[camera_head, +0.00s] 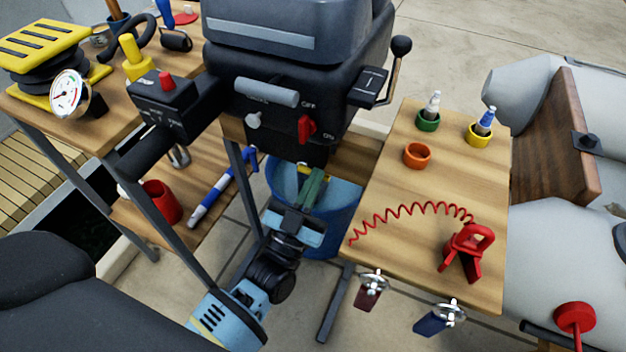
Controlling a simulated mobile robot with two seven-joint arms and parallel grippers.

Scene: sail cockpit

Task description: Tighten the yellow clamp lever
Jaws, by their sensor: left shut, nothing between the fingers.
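A yellow lever-like piece (134,56) stands upright on the left wooden table, behind the motor's tiller handle. I take it to be the clamp lever, though its base is partly hidden. My left gripper (315,178) reaches up from the bottom of the view, over the blue bucket and below the black outboard motor. It is shut and empty, well to the right of and below the yellow piece. A small yellow patch (304,168) shows by its fingertips; I cannot tell what it belongs to. My right gripper is not in view.
The outboard motor (290,75) with its tiller (155,125) stands between the two tables. The blue bucket (345,215) is under it. The right table (390,200) holds coloured rings, bottles and a red coiled cord (410,212). A yellow foot pump (40,48) stands far left.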

